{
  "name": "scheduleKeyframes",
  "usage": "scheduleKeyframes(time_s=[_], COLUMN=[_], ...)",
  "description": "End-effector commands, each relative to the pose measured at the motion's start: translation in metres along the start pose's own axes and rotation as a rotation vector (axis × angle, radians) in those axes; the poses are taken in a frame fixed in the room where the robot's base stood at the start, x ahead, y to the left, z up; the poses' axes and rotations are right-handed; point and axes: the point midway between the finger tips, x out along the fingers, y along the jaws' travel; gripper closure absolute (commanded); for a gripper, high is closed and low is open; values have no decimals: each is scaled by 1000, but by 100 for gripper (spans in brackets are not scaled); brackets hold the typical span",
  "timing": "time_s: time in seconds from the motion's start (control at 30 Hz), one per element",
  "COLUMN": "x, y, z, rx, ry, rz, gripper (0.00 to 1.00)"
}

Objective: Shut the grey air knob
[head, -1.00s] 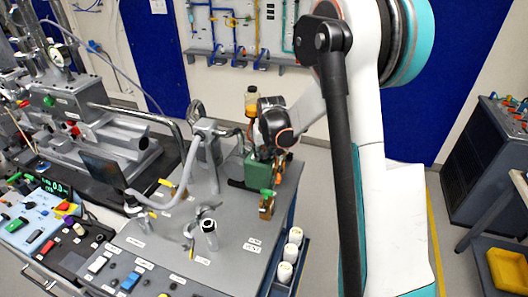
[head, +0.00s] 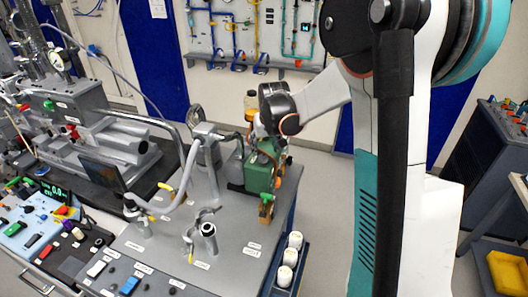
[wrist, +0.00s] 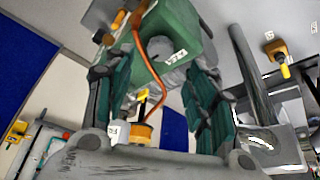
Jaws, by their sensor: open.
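My gripper (wrist: 155,70) is open in the wrist view, with its two dark green padded fingers apart and nothing held. Between and beyond the fingers is a green housing (wrist: 175,28) with a white label, an orange hose and a rounded grey part (wrist: 172,52). I cannot tell whether this grey part is the air knob. In the head view the green unit (head: 259,172) stands at the back right of the grey bench (head: 225,235). My wrist is just above and behind it, and the fingertips are hidden there.
A grey hose and post (head: 203,150) stand left of the green unit. White bottles (head: 290,257) sit in a side rack. A yellow tray (head: 507,270) is at far right. Open floor lies right of the bench.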

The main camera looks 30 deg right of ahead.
Motion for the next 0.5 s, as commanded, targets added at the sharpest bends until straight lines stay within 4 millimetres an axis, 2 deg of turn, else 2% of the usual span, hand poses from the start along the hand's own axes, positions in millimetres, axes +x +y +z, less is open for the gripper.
scheduleKeyframes(time_s=[0.03,0.2,0.5], x=[-10,-34,-48], y=[0,0,0], z=[0,0,0], rx=[0,0,0], ry=[0,0,0], rz=[0,0,0], gripper=[49,49,49])
